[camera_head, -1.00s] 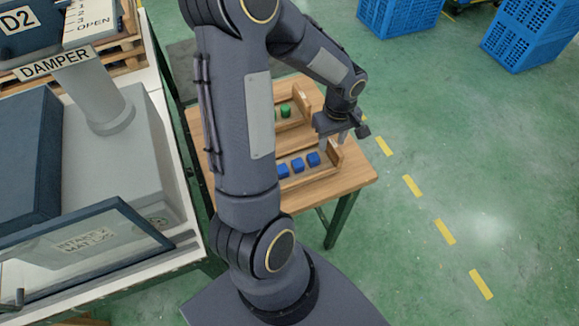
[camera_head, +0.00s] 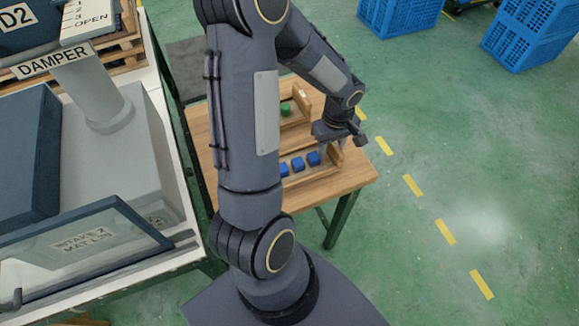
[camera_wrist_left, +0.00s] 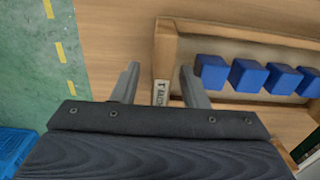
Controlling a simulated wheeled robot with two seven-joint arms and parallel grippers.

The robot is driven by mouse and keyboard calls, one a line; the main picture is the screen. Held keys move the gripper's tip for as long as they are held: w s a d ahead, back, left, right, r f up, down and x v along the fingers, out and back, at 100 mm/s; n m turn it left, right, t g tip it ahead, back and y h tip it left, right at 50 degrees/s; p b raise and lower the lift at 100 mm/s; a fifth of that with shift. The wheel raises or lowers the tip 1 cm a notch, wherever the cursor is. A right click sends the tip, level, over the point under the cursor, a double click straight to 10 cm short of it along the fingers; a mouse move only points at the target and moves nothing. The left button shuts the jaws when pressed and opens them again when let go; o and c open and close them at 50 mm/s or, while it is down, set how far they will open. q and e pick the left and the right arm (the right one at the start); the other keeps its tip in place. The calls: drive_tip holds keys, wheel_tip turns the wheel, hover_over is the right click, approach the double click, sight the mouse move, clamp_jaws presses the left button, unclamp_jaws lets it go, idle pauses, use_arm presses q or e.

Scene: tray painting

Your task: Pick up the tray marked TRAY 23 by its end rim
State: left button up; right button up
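A wooden tray (camera_head: 318,174) with blue cubes lies on the wooden table in the head view. In the left wrist view, the tray's end rim (camera_wrist_left: 166,50) runs between the fingers. A white label on that end wall is partly visible, but its number cannot be read in full. My left gripper (camera_head: 332,144) is over the tray's right end. In the wrist view its fingers (camera_wrist_left: 159,76) are open, one outside the end wall and one on the cube side. Contact with the rim cannot be told. My right gripper is not in view.
A second wooden tray (camera_head: 303,105) with a green piece lies behind on the table (camera_head: 350,178). My arm hides the table's middle. Blue crates (camera_head: 398,15) stand at the back. Floor to the right is clear.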

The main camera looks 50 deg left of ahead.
use_arm(q)
drive_tip(key=shift+f, duration=0.1)
idle(0.3)
clamp_jaws()
idle(0.4)
